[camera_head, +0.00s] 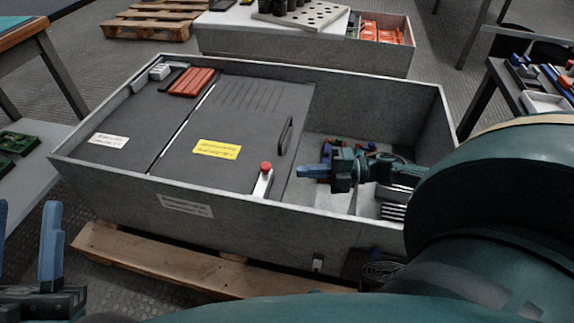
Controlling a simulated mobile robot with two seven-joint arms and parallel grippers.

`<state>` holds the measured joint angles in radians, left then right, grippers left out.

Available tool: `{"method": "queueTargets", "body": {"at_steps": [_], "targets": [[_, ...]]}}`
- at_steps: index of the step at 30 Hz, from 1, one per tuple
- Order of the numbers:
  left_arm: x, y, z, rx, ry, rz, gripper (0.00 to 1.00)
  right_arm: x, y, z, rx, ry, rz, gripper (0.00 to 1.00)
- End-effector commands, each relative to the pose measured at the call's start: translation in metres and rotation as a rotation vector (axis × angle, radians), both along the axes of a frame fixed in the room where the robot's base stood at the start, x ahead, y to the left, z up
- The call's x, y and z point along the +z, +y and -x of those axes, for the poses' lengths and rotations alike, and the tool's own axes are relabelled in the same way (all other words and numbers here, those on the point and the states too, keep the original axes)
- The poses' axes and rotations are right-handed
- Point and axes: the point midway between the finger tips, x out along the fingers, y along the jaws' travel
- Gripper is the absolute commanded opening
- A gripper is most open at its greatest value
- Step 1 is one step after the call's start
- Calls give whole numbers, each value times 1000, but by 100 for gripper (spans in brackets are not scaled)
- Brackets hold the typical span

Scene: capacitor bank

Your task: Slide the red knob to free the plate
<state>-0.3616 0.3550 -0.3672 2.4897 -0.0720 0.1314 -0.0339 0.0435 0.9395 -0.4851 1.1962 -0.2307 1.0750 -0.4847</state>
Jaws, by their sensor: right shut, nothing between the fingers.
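The red knob (265,166) stands on a pale metal slider (262,184) at the near right corner of the plate. The dark grey plate (262,122) lies flat inside the grey bin, with a yellow label and a black handle (285,137) near its right edge. My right gripper (302,171) is to the right of the knob, apart from it, over the open part of the bin. Its blue fingers are shut and empty, pointing left toward the knob. My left gripper (26,240) is at the lower left, open and empty, far from the knob.
The grey bin's near wall (200,207) runs just in front of the knob. Small coloured parts (335,146) lie in the open right section behind my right gripper. A red ribbed block (194,82) sits at the far left. My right arm covers the lower right.

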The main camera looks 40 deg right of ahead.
Motion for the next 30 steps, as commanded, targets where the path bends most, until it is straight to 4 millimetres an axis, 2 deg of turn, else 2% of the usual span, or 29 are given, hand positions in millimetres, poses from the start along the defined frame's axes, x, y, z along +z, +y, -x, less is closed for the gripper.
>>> {"method": "queueTargets", "body": {"at_steps": [3, 9, 15, 30], "targets": [[-4, -1, 0, 0, 50, 5, 36, 2, -21, 16, -1, 3, 1, 0], [-10, -1, 0, 0, 93, 7, 36, 2, -43, 31, 1, 1, 0, 0], [-13, -1, 0, 1, 108, 6, 36, 2, -49, 36, 4, -1, -1, 0], [-12, -1, 0, 0, 104, 8, 36, 2, -48, 35, 4, -1, -1, 0]]}}
